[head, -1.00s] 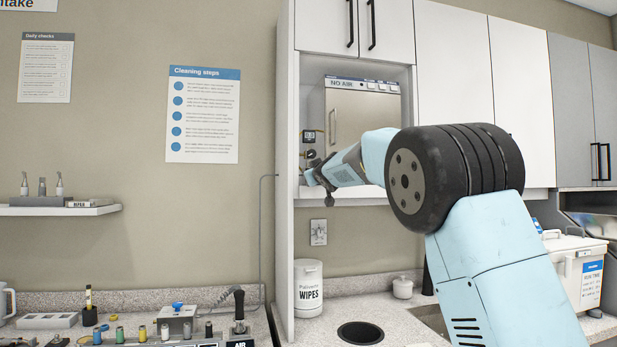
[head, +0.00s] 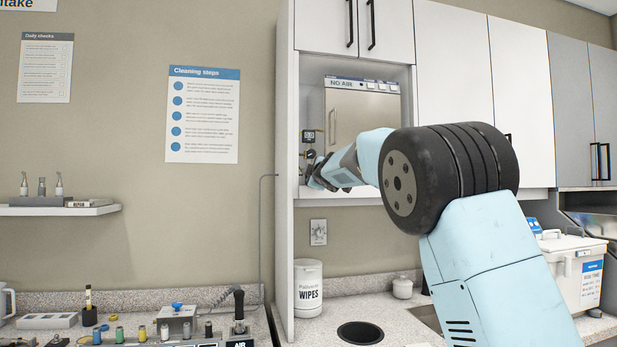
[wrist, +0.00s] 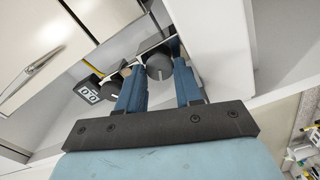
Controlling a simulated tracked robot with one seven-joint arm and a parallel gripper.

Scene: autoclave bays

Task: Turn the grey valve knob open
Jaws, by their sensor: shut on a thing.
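The grey valve knob (wrist: 159,66) is a dark round knob on a thin pipe in the wrist view. My gripper (wrist: 158,62) has its two blue fingers on either side of it, shut on it. In the head view my gripper (head: 316,175) reaches into the cabinet bay at its lower left, and the arm hides the knob there. A small display box (wrist: 88,92) sits on the pipe left of the knob. The steel-fronted autoclave (head: 354,120) stands in the bay, with a panel reading NO AIR (head: 342,84).
The bay's left side panel (head: 286,190) stands close to my gripper. A wipes tub (head: 308,290) and a small lidded jar (head: 402,287) stand on the counter below. A white lidded box (head: 572,262) is at the right.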

